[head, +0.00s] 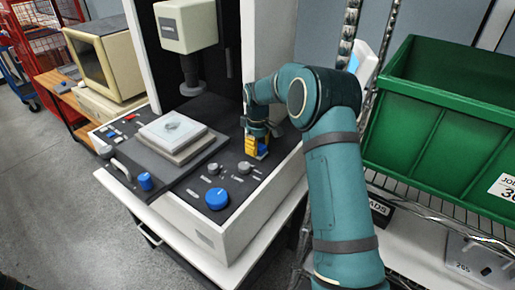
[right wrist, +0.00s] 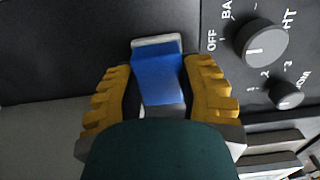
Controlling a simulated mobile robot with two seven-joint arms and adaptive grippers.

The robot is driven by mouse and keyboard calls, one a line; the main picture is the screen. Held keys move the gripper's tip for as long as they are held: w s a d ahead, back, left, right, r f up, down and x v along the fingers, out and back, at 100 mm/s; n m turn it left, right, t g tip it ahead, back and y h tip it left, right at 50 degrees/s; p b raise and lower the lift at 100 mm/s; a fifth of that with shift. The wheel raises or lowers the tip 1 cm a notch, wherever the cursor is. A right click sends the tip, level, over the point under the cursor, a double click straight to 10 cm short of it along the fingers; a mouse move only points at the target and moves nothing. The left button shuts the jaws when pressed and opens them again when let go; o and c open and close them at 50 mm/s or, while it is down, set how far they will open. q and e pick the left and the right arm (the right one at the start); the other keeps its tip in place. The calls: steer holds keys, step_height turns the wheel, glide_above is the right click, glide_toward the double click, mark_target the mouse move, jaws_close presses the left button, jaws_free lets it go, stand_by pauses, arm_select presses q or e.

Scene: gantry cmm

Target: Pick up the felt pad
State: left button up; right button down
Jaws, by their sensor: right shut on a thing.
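My right gripper (head: 258,148) is above the dark deck of the measuring machine, right of its stage. The near part of the pad is hidden by my dark green gripper body. In the head view, the pad is mostly hidden by the fingers. I cannot tell whether it touches the deck. My left gripper is not in view.
The machine's stage (head: 175,130) holds a pale plate, under a cream overhead unit (head: 186,25). Knobs, including a large blue one (head: 217,199), stand on the deck near my right gripper. A green bin (head: 430,120) sits on a wire rack at right. An old monitor (head: 105,58) stands left.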

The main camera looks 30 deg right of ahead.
steer(key=r, duration=0.3)
steer(key=shift+s+a+p, duration=0.2)
steer(key=shift+s+p, duration=0.05)
steer(key=shift+p, duration=0.05)
steer(key=s+a, duration=0.3)
steer(key=s, duration=0.1)
steer(key=s+a, duration=0.4)
steer(key=s, duration=0.1)
steer(key=s+a, duration=0.3)
steer(key=s, duration=0.2)
steer(key=shift+a+f, duration=0.1)
steer(key=shift+a, duration=0.2)
steer(key=shift+w, duration=0.1)
steer(key=c, duration=1.3)
jaws_free()
steer(key=c, duration=0.3)
